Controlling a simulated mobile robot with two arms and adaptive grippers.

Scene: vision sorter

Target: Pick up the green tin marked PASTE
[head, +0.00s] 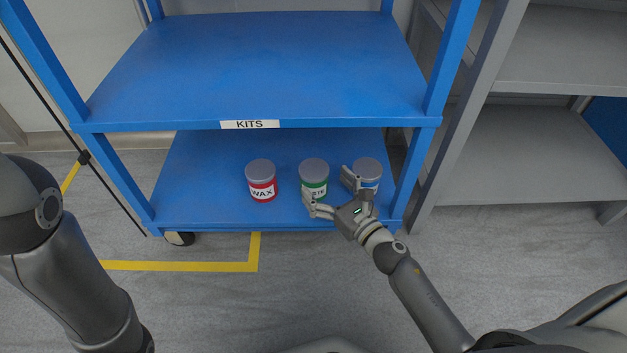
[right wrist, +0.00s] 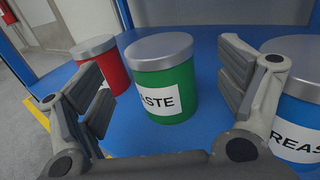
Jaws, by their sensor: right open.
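The green tin (head: 313,185) stands upright on the lower blue shelf, between a red tin and a blue tin. It has a grey lid and a white label that is partly hidden in the head view. In the right wrist view the green tin (right wrist: 165,80) shows "ASTE" on its label. My right gripper (head: 333,190) is open in front of it. In the right wrist view the fingers (right wrist: 165,95) are spread to either side, with the tin beyond and between them and nothing held. My left gripper is out of view; only my left arm shows.
The red tin marked WAX (head: 262,182) stands left of the green one. The blue tin (head: 368,170), its label reading "REAS" in the wrist view, stands close on the right, beside my right finger. The upper shelf (head: 260,70), labelled KITS, is empty above. A grey rack (head: 530,150) stands right.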

